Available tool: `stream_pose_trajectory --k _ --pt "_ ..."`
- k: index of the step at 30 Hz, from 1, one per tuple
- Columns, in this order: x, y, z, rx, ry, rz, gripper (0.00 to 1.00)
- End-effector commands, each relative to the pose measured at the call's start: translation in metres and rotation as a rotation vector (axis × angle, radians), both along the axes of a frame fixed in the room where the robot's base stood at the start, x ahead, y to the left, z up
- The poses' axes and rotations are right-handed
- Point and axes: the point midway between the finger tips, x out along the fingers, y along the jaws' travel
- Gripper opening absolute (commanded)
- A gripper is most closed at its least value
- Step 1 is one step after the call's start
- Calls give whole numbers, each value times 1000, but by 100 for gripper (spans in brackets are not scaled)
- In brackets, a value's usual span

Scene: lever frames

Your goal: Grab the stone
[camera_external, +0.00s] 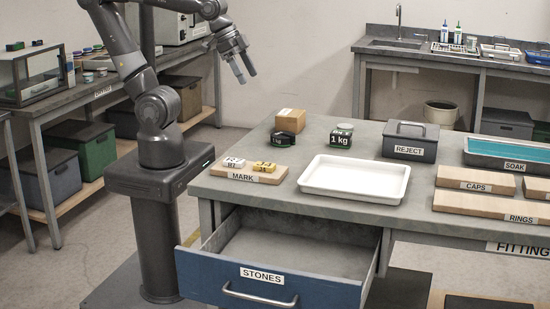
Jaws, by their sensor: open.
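The blue drawer (325,290) labelled STONES is pulled open under the front of the grey worktable. The part of its floor that shows is bare, and its front panel hides the near part. I cannot make out a stone in this view. My gripper (244,77) is open and empty, fingers pointing down. It hangs in the air at the upper left, well above the drawer and apart from the table.
On the table (350,216) stand a MARK board (240,177) with small blocks, a white tray (345,191), a 1 kg weight (341,136), a cardboard box (290,121), a dark REJECT box (408,149) and a SOAK tray (512,163). CAPS and RINGS boards lie at the right.

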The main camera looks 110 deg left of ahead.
Motion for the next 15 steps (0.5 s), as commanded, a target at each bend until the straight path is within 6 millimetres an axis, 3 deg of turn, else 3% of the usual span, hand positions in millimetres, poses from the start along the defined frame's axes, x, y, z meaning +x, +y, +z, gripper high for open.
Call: stream_pose_trajectory --k 6,15 --pt "52 42 -4 5 24 92 76" --pt "112 117 -26 0 46 213 76"
